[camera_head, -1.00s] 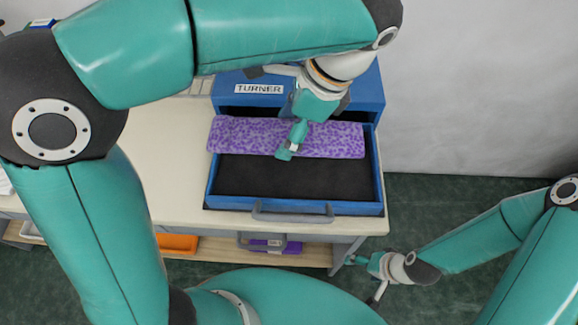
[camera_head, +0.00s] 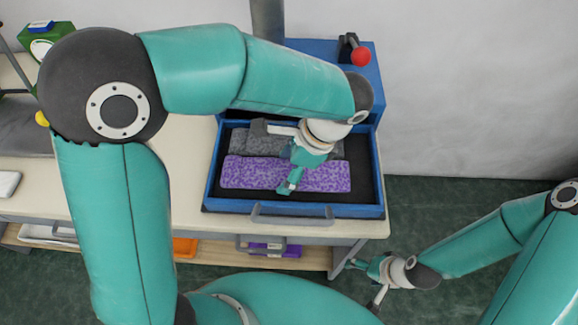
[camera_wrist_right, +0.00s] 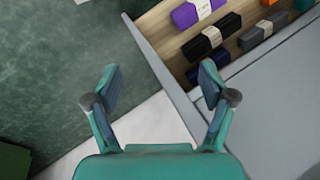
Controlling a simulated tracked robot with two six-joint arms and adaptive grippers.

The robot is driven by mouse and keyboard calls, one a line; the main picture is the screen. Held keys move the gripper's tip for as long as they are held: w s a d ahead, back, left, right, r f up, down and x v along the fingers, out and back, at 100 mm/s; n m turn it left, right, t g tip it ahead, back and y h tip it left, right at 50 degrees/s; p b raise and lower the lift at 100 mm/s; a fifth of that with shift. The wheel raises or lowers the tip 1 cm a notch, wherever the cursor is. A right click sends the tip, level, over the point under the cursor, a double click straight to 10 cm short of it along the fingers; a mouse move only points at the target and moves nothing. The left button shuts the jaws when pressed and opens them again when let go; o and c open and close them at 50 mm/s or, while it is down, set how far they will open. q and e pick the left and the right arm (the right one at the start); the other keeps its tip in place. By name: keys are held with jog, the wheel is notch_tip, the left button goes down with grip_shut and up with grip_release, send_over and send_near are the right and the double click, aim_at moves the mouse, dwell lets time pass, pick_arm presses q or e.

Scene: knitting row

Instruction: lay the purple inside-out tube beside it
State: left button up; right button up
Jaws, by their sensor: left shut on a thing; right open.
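The purple speckled tube (camera_head: 235,173) lies lengthwise in the open blue drawer (camera_head: 376,165), in the camera_head view. A grey speckled tube (camera_head: 262,145) lies just behind it, parallel, partly hidden by my left arm. The two look side by side; whether they touch is unclear. My left gripper (camera_head: 289,186) reaches down over the middle of the purple tube and is shut on it. Whether the tube rests fully on the dark drawer floor is hard to tell. My right gripper (camera_head: 367,286) is open and empty, low beside the table's right end; its spread fingers show in the wrist view (camera_wrist_right: 160,85).
The blue turner box (camera_head: 370,88) behind the drawer carries a red-knobbed lever (camera_head: 360,57). A grey handle (camera_head: 290,219) crosses the drawer front. The shelf below (camera_wrist_right: 243,52) holds several banded rolls. Dark drawer floor is bare at the right.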

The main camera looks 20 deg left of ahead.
pick_arm(q)
jog(key=shift+f, duration=0.1)
jog(key=shift+f+b, duration=0.3)
jog(key=shift+f, duration=0.1)
jog(key=shift+f, duration=0.15)
jog(key=o, duration=0.9)
jog(key=shift+r, duration=0.2)
